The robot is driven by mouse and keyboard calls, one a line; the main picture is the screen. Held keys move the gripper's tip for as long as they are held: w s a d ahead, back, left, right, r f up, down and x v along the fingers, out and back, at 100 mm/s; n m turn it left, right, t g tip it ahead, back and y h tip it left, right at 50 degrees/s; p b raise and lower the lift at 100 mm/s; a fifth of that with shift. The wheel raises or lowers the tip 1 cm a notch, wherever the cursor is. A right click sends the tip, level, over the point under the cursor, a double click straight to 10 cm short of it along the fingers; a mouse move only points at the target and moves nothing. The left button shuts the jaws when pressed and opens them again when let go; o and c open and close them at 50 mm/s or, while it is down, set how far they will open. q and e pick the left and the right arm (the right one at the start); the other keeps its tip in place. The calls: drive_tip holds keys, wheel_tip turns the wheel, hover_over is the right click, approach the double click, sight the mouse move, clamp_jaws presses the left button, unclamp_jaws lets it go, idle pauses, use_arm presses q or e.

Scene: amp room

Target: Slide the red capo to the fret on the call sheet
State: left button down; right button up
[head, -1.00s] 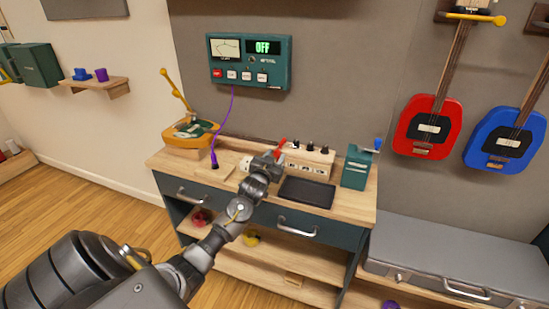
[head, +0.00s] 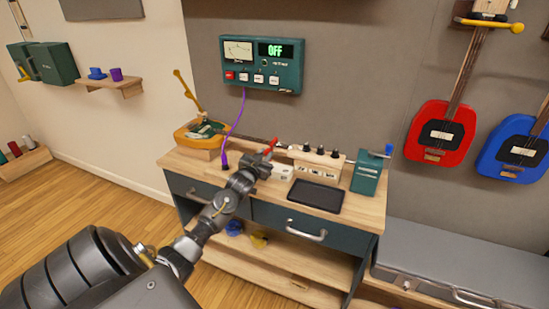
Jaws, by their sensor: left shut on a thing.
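My left gripper (head: 258,161) reaches over the workbench from the lower left and is shut on a small red thing (head: 271,145), whose tip sticks out past the fingers. The red thing is mostly hidden, so I cannot tell whether it is the capo. A red guitar (head: 435,137) and a blue guitar (head: 510,148) hang on the right wall, their upper necks cut off by the picture edge. I cannot make out a call sheet. My right gripper is not in view.
The workbench (head: 372,210) holds a yellow instrument body (head: 200,133), a knobbed wooden box (head: 316,162), a dark tray (head: 315,196) and a green cranked box (head: 368,174). A green meter panel (head: 262,65) reads OFF. A grey case (head: 440,262) stands at right.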

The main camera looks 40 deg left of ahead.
use_arm(q)
drive_tip(key=c, duration=1.3)
unclamp_jaws()
drive_tip(key=shift+o, duration=0.2)
drive_tip(key=shift+s+d, duration=0.1)
drive_tip(key=shift+s+d+f, duration=0.1)
drive_tip(key=shift+s, duration=0.2)
drive_tip(key=b+v, duration=0.1)
drive_tip(key=v, duration=0.9)
